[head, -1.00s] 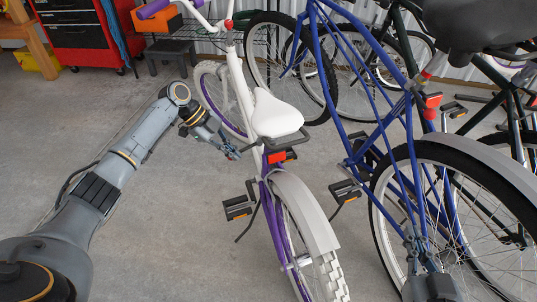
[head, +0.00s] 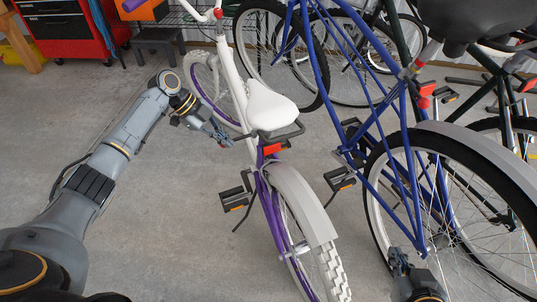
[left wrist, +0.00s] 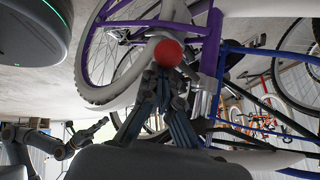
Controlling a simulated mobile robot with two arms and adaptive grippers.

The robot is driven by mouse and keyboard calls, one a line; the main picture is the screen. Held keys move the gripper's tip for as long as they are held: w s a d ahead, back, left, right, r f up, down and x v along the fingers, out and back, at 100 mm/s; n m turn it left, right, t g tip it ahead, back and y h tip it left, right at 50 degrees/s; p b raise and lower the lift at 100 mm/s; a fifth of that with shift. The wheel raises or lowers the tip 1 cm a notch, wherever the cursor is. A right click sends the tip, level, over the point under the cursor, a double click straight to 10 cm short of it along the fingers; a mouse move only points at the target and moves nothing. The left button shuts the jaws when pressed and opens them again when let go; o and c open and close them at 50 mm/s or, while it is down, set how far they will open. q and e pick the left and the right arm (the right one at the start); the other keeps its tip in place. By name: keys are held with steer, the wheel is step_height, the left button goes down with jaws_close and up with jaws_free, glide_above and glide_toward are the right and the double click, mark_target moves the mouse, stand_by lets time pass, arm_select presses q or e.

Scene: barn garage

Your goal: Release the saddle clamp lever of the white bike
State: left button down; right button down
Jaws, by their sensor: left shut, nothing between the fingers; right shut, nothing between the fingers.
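The white bike, with a white saddle (head: 269,109) and purple rear frame, stands in the middle of the head view. My left gripper (head: 229,142) is shut and empty, just left of the seat post below the saddle. Contact is unclear. My right gripper (head: 398,258) is shut and empty, low at the right before the blue bike.
The blue bike (head: 384,122) stands close on the right, with more bikes behind it. A red tool chest (head: 62,30) and a dark stool (head: 158,42) are at the back left. The concrete floor left of the white bike is clear.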

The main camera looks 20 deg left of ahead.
arm_select(q)
steer(key=shift+a, duration=0.15)
steer(key=v, duration=1.1)
steer(key=shift+a+r, duration=0.2)
steer(key=shift+r, duration=0.15)
steer(key=shift+s, duration=0.15)
